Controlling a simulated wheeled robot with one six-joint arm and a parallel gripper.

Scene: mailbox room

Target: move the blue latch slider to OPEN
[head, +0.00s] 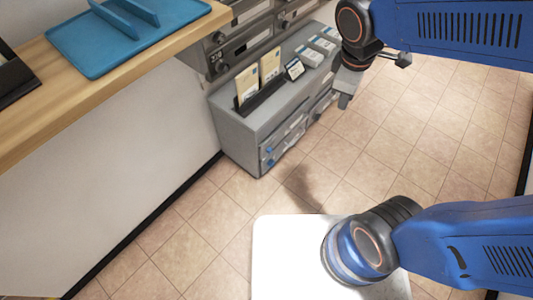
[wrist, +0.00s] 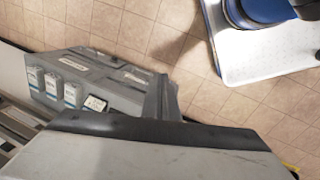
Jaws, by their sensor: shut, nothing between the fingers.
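Two small blue parts show on the front of a low grey cabinet (head: 237,124), near its lower left end. The upper blue part (head: 268,150) and the lower blue part (head: 271,162) are too small to tell which is the latch slider or how it is set. My gripper (head: 344,102) is shut and empty, pointing down over the floor to the right of the cabinet, apart from the blue parts. In the wrist view the gripper body fills the bottom, and the cabinet top (wrist: 120,97) lies beyond it. No blue part of the cabinet shows there.
Envelopes (head: 260,75) stand in a dark holder on the cabinet, with a small sign (head: 295,69) and white boxes (head: 318,50) beside them. Mailboxes (head: 240,45) rise behind. A wooden counter (head: 60,125) with a blue tray (head: 120,45) is at left. Tiled floor before the cabinet is clear.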

